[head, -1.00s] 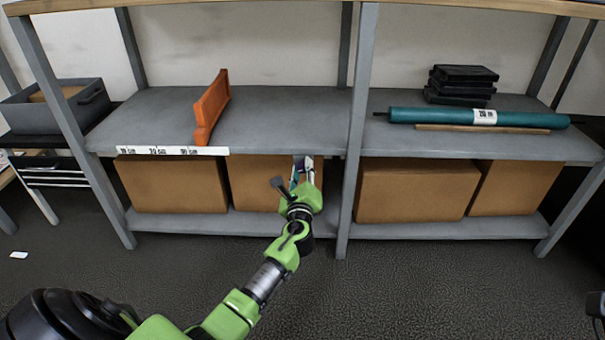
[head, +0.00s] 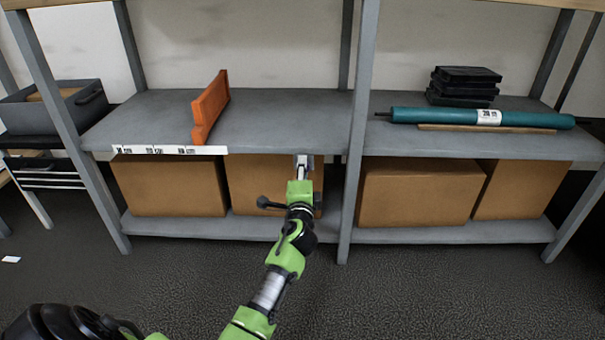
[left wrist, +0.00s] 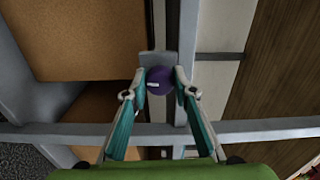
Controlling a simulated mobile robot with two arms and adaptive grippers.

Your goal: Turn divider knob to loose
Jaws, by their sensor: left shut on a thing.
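The divider knob (left wrist: 159,82) is a purple round knob with a small white mark, on a grey bracket under the shelf's front edge in the left wrist view. My left gripper (left wrist: 160,75) has its two fingertips closed on the knob's sides. In the head view my left gripper (head: 303,172) is at the front edge of the left bay, and the arm and wrist hide the knob. The orange divider (head: 210,105) stands upright on the shelf (head: 280,115), left of the gripper. My right gripper is not in view.
Cardboard boxes (head: 170,186) fill the lower shelf behind the gripper. A grey upright post (head: 357,150) stands close to its right. A white label strip (head: 165,152) runs along the shelf edge. A teal roll (head: 440,115) and black cases (head: 465,82) lie in the right bay.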

